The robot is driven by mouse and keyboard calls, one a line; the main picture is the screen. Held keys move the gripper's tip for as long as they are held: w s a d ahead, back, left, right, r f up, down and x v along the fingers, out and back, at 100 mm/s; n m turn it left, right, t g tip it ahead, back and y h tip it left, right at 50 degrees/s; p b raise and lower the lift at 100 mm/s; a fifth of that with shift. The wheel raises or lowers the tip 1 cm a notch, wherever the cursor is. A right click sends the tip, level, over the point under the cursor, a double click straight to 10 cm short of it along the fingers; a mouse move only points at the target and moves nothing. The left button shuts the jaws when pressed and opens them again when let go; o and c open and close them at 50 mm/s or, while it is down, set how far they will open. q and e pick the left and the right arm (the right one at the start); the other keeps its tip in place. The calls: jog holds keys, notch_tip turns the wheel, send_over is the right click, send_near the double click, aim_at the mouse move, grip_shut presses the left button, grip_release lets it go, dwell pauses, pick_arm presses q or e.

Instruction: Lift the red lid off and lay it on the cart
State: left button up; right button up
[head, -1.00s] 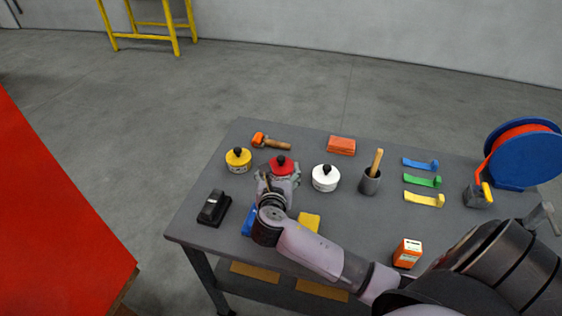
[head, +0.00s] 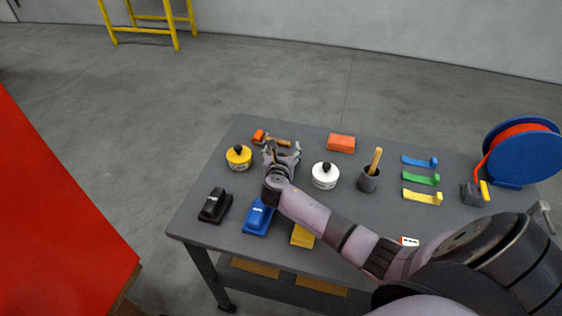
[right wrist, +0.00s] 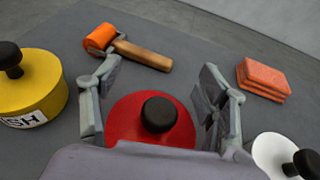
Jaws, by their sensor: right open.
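The red lid (right wrist: 125,118) with its black knob (right wrist: 159,113) shows in the right wrist view, below and between my right gripper's fingers. My right gripper (right wrist: 158,92) is open, one finger to each side of the knob with clear gaps. The front of the lid is hidden by my gripper's body. In the head view my right gripper (head: 282,150) covers the lid's spot, between the yellow pot and the white pot. The cart (head: 390,210) is a grey table with a lower shelf. My left gripper is not in view.
The yellow pot (head: 238,158) and white pot (head: 325,176) flank the gripper. Black (head: 215,205) and blue (head: 258,216) blocks lie in front. A brush cup (head: 369,180) and coloured strips (head: 420,179) are rightward.

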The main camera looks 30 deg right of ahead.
jog(key=shift+c, duration=0.5)
jog(key=shift+s, duration=0.1)
jog(key=c, duration=1.2)
jog(key=shift+s+a, duration=0.1)
grip_shut()
jog(key=shift+f, duration=0.15)
